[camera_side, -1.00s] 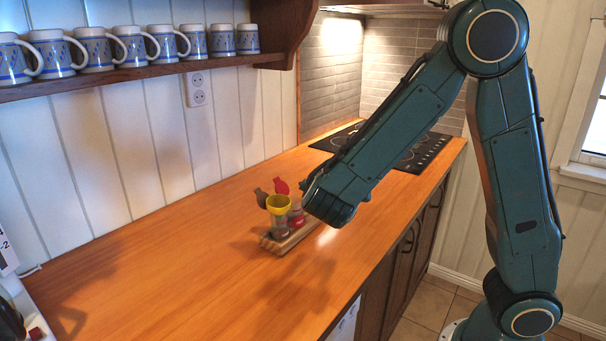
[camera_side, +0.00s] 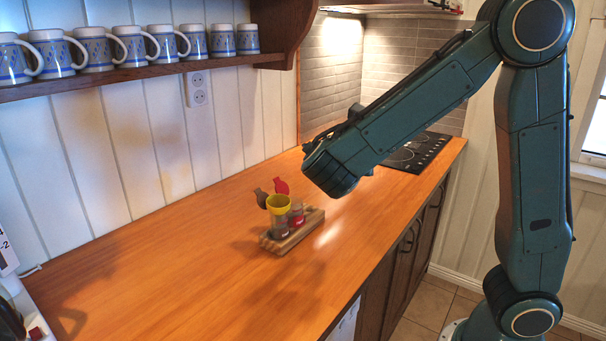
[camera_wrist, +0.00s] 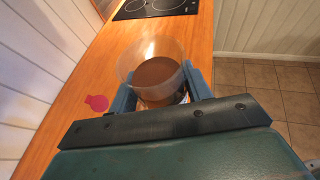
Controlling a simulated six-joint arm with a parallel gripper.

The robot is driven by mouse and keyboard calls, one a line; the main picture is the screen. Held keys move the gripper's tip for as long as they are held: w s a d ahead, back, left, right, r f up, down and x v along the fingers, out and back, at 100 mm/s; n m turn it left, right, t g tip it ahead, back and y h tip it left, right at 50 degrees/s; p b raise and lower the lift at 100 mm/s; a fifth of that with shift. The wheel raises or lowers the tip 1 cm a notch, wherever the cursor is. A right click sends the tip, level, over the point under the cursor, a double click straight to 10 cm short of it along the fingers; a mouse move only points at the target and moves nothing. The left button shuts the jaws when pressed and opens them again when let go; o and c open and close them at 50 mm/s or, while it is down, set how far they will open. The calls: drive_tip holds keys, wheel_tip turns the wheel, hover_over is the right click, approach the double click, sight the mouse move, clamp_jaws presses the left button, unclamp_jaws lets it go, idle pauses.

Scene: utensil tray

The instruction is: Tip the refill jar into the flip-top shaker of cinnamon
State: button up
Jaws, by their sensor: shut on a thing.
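My gripper (camera_wrist: 160,95) is shut on the clear refill jar (camera_wrist: 137,62), one finger on each side. The jar is open at the top and holds brown powder. In the side view my wrist hides the jar and fingers. There, two small shakers stand in a wooden rack: one (camera_side: 281,224) has a yellow funnel (camera_side: 279,204) at its top, the other (camera_side: 297,213) shows red. A raised grey-brown lid (camera_side: 261,198) and a raised red lid (camera_side: 281,186) stand behind them. I cannot read which is cinnamon. My wrist is above and right of the rack, apart from it.
The wooden rack (camera_side: 307,226) stands on the orange wood counter (camera_side: 180,255), which is clear around it. A black cooktop (camera_side: 425,152) lies at the far end. Several blue-white mugs (camera_side: 94,48) stand on a wall shelf (camera_side: 130,75). A red disc (camera_wrist: 97,103) shows at left in the wrist view.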

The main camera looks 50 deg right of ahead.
drive_tip(key=shift+w+a+f, duration=0.15)
drive_tip(key=shift+w+a, duration=0.2)
drive_tip(key=shift+w, duration=0.15)
drive_tip(key=w+a+f+m+g+y, duration=0.1)
drive_tip(key=w+a+f, duration=0.7)
drive_tip(key=w+a, duration=0.4)
drive_tip(key=shift+w+a, duration=0.35)
drive_tip(key=shift+w, duration=0.55)
drive_tip(key=shift+d+y, duration=0.15)
drive_tip(key=shift+y, duration=0.25)
